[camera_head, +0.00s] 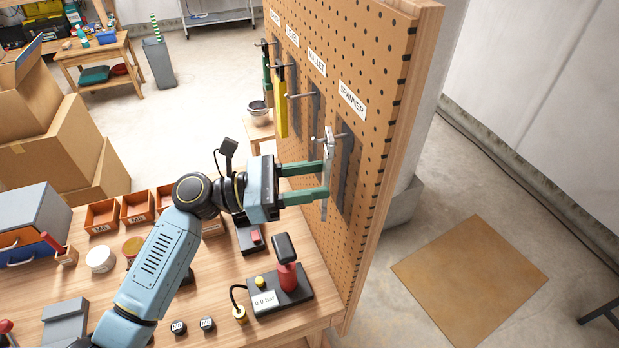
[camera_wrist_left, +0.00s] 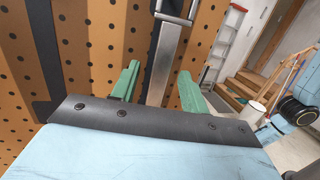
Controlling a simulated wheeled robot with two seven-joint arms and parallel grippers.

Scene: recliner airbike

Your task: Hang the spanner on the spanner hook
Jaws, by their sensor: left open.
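The silver spanner (camera_head: 328,148) is upright at the pegboard's SPANNER place, with its upper head at the spanner hook (camera_head: 343,135). It looks hung there, though the contact is too small to be sure. My left gripper (camera_head: 325,179) is open, with its green fingers at the spanner's handle. In the left wrist view the handle (camera_wrist_left: 165,60) runs down between the two open fingers (camera_wrist_left: 158,88), apparently clear of them; its lower part is hidden by the gripper body. My right gripper is out of view.
The pegboard (camera_head: 378,105) stands along the workbench's right side, with other hooks and a yellow level (camera_head: 281,102) hanging farther back. A pressure device (camera_head: 285,280) and orange bins (camera_head: 138,207) are on the workbench (camera_head: 215,300). The floor right of the board is mostly clear.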

